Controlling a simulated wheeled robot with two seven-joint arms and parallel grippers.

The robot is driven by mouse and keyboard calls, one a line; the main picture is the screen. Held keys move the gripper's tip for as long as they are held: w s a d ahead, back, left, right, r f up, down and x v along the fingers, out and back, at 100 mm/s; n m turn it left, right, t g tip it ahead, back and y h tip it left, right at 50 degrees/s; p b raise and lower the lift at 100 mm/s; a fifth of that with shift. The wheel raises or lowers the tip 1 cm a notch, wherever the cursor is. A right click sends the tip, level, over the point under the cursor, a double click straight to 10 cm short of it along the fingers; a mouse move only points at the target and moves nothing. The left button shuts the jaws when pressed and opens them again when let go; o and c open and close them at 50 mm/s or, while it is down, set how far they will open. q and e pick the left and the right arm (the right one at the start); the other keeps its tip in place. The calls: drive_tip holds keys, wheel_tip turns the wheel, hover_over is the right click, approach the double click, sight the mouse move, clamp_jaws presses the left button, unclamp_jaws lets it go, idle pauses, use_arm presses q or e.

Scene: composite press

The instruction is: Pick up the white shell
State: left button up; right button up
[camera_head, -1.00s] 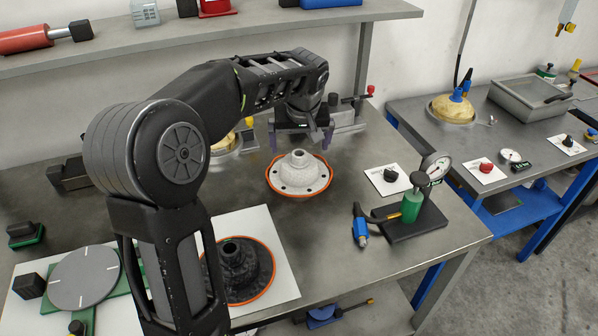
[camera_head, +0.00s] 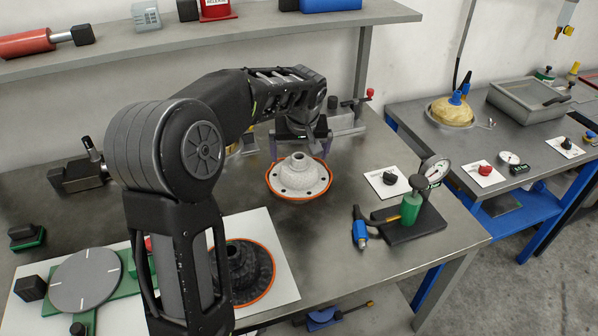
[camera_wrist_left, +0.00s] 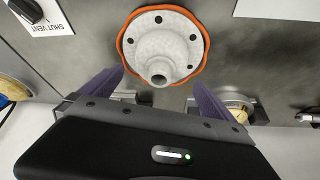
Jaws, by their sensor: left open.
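The white shell (camera_head: 299,176) is a speckled, flanged cone with a central neck, several dark holes and an orange rim. It sits upright on the grey bench. In the left wrist view the shell (camera_wrist_left: 164,45) lies ahead of the fingers, with its neck pointing toward the gripper. My left gripper (camera_head: 301,150) is open and empty, just behind the shell in the head view. Its purple fingers (camera_wrist_left: 158,90) are spread on either side of the neck's line, apart from the shell. My right gripper is out of view.
A dark shell (camera_head: 245,270) with an orange rim lies on a white sheet, partly hidden by my arm. A metal clamp (camera_head: 345,122) is behind. Bench in front of the white shell is clear.

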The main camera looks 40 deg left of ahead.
sight(299, 157)
use_arm(q)
drive_tip(key=x, duration=0.4)
drive_tip(key=shift+w+a+f+p, duration=0.1)
drive_tip(key=shift+f+p, duration=0.15)
drive_tip(key=shift+p, duration=0.15)
drive_tip(key=shift+c, duration=0.4)
drive_tip(key=c, duration=1.4)
drive_tip(key=shift+r, duration=0.2)
drive_tip(key=shift+c, duration=0.2)
wheel_tip(299, 157, up, 10)
drive_tip(key=shift+f+b, duration=0.1)
drive_tip(key=shift+b, duration=0.25)
